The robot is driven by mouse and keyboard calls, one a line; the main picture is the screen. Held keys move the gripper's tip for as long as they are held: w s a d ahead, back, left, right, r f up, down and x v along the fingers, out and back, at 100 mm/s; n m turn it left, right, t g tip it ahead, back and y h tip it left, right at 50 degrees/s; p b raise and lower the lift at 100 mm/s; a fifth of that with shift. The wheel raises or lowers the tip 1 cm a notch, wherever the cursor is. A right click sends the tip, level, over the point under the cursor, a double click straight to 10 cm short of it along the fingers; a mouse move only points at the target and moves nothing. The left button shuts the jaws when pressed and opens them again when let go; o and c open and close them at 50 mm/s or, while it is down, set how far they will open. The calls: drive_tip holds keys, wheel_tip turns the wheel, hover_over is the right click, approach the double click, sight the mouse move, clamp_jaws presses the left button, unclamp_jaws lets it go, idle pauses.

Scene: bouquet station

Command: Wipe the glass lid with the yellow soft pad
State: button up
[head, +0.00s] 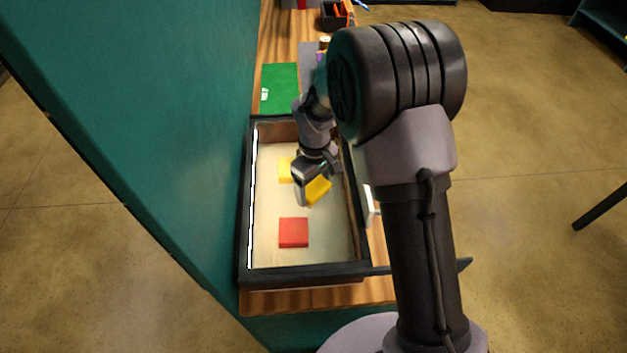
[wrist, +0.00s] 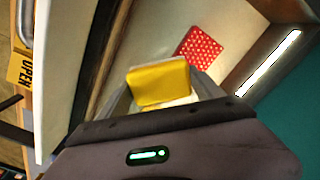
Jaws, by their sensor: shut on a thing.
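My gripper (head: 308,183) is shut on a yellow soft pad (head: 318,190), inside the outline of a dark-rimmed box (head: 304,273). In the wrist view the pad (wrist: 158,84) sits between the two fingers, with a whitish patch under its lower edge. I cannot make out the glass lid for certain. A pale upright panel (wrist: 60,70) at the left of the wrist view may be part of it. I cannot tell whether the pad touches any surface.
A red piece (head: 293,232) lies in the box and looks white-dotted in the wrist view (wrist: 199,48). Another yellow patch (head: 286,169) shows behind my gripper. A teal wall (head: 170,130) stands close on the left. A green mat (head: 280,86) lies beyond the box.

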drive_tip(key=shift+s, duration=0.95)
wheel_tip(320, 180, up, 6)
drive_tip(key=p, duration=0.4)
drive_tip(key=shift+w, duration=0.1)
wheel_tip(320, 180, up, 3)
drive_tip(key=p, duration=0.2)
drive_tip(key=shift+r+p, duration=0.1)
drive_tip(key=shift+p, duration=0.25)
drive_tip(key=shift+f, duration=0.2)
